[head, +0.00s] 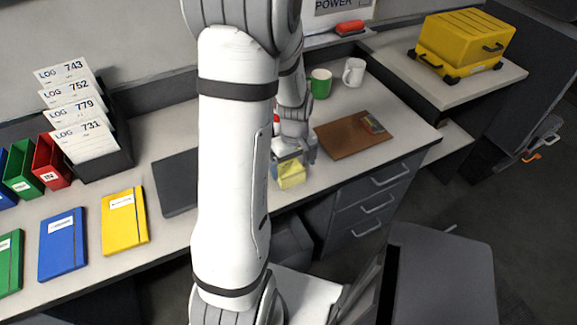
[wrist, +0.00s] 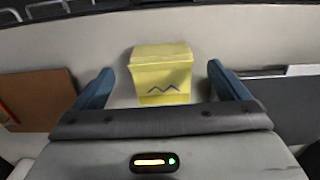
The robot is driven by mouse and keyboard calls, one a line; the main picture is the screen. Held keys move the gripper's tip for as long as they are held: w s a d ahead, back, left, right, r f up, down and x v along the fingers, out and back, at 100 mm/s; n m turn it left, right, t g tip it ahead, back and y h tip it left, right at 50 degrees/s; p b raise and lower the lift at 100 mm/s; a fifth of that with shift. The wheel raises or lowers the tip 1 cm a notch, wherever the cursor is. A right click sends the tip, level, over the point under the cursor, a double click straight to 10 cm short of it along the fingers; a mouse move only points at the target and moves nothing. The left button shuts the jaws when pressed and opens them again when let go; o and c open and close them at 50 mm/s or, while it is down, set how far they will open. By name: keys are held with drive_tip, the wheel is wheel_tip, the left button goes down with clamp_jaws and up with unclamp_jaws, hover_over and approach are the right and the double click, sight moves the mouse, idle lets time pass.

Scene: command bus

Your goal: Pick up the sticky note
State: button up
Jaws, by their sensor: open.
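The sticky note (head: 291,174) is a yellow block near the front edge of the desk in the head view. In the wrist view the sticky note (wrist: 161,75) shows a dark zigzag mark on its near face. My gripper (wrist: 160,82) is open, with one blue finger to the left of the note and one to the right. Gaps show between the note and both fingers. In the head view my gripper (head: 293,163) is at the note and partly covers it.
A brown board (head: 349,139) lies right of the note, and a dark flat pad (head: 177,183) lies to the left. A green mug (head: 320,84) and a white mug (head: 354,72) stand behind. A yellow case (head: 464,42) sits on the right-hand surface.

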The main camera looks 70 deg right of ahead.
drive_tip(key=shift+f, duration=0.8)
drive_tip(key=shift+c, duration=0.3)
drive_tip(key=c, duration=1.1)
drive_tip(key=shift+o, duration=0.2)
